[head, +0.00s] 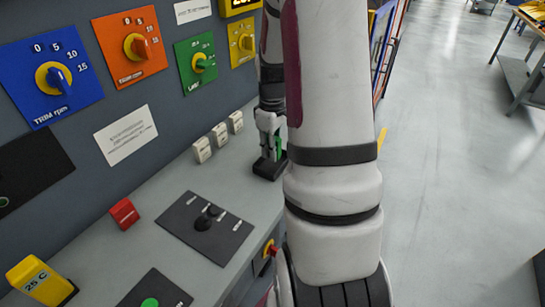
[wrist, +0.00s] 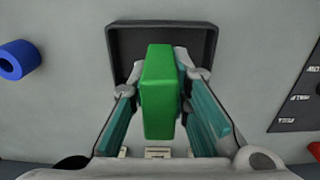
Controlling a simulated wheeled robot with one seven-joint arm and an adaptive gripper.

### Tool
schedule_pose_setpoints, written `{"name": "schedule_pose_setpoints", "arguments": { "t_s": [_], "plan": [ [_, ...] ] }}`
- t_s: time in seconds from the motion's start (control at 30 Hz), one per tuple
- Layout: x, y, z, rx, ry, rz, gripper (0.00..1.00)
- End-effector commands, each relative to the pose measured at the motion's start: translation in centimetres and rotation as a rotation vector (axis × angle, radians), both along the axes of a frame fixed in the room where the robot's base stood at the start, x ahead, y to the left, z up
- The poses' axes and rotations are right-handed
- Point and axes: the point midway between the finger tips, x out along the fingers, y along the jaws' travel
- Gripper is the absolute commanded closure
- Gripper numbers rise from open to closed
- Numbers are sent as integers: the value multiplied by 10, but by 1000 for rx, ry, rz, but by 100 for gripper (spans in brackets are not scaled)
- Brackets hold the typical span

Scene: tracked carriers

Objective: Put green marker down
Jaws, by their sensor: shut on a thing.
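The green marker (wrist: 161,95) is a block with a bright green face, held upright between my fingers in the wrist view. My gripper (wrist: 160,85) is shut on it, one finger at each side. A dark square tray (wrist: 113,55) with a raised rim lies beyond the marker in that view. In the head view my gripper (head: 271,145) is at the tray (head: 268,172) on the grey desk, and a sliver of the green marker (head: 279,142) shows. My arm hides part of that area. I cannot tell whether the marker touches the tray floor.
White blocks (head: 202,149) stand left of the tray along the wall panel. A black plate with knobs (head: 204,224), a red block (head: 123,213) and a yellow block (head: 40,280) are nearer. A blue ring-shaped thing (wrist: 17,59) lies left in the wrist view. Bare desk surrounds the tray.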

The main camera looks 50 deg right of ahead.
Motion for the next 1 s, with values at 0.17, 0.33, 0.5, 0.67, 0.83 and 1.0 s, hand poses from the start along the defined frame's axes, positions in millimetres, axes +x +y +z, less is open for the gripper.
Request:
{"name": "schedule_pose_setpoints", "arguments": {
  "t_s": [0.17, 0.33, 0.5, 0.67, 0.83, 1.0],
  "plan": [
    [-3, 2, -29, 6, 7, -1, 100],
    [-2, 1, -31, 3, 3, 0, 100],
    [-2, 1, -32, 4, 4, 0, 100],
    [-3, 1, -34, 3, 5, 0, 64],
    [-3, 1, -34, 3, 5, 0, 62],
    [-2, 1, -32, 3, 3, 0, 62]
  ]
}}
